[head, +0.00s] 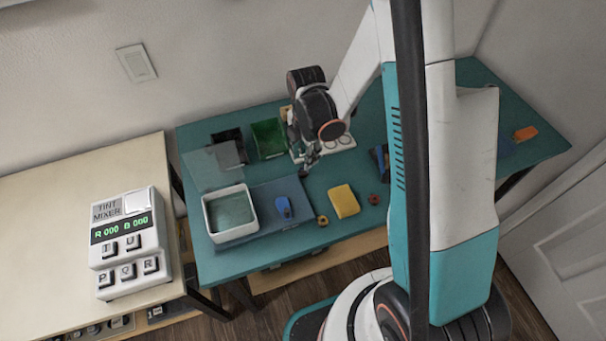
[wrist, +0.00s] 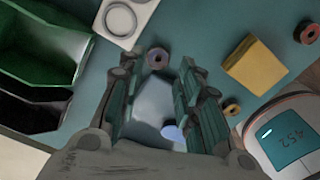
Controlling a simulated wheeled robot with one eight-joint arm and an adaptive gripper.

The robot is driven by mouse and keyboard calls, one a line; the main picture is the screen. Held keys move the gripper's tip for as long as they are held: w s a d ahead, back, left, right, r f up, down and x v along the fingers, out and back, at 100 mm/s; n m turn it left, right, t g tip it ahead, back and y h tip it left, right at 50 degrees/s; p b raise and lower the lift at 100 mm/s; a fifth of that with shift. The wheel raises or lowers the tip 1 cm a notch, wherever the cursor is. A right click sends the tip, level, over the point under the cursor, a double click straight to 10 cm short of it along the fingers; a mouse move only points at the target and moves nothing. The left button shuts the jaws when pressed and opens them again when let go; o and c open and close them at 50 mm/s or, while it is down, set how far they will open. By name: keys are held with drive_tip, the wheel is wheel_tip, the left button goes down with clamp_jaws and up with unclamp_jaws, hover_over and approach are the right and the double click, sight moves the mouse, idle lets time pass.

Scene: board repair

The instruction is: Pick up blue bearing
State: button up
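A small dark bluish-purple ring, which looks like the blue bearing (wrist: 149,61), lies on the teal table. In the wrist view it shows between the tips of my gripper (wrist: 166,64), near the left finger. My gripper is open, with a clear gap between its fingers. I cannot tell whether a finger touches the ring. In the head view my gripper (head: 306,170) points down over the table, just in front of the white plate; the ring is too small and too covered there to make out clearly.
A yellow block (head: 343,201), an orange ring (head: 323,221) and a red ring (head: 374,199) lie toward the front right. A blue object (head: 283,207) and a white tray (head: 206,216) sit on a blue-grey mat. A green bin (head: 268,138) and white plate (head: 335,143) stand behind.

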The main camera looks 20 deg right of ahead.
sight(303, 171)
drive_tip(key=f+b, duration=0.1)
drive_tip(key=f, duration=0.1)
drive_tip(key=f+b, duration=0.1)
drive_tip(key=f, duration=0.3)
drive_tip(key=shift+a+f+b, duration=0.2)
drive_tip(key=shift+a+b, duration=0.15)
drive_tip(key=shift+b, duration=0.05)
drive_tip(key=shift+r, duration=0.1)
drive_tip(key=c, duration=0.7)
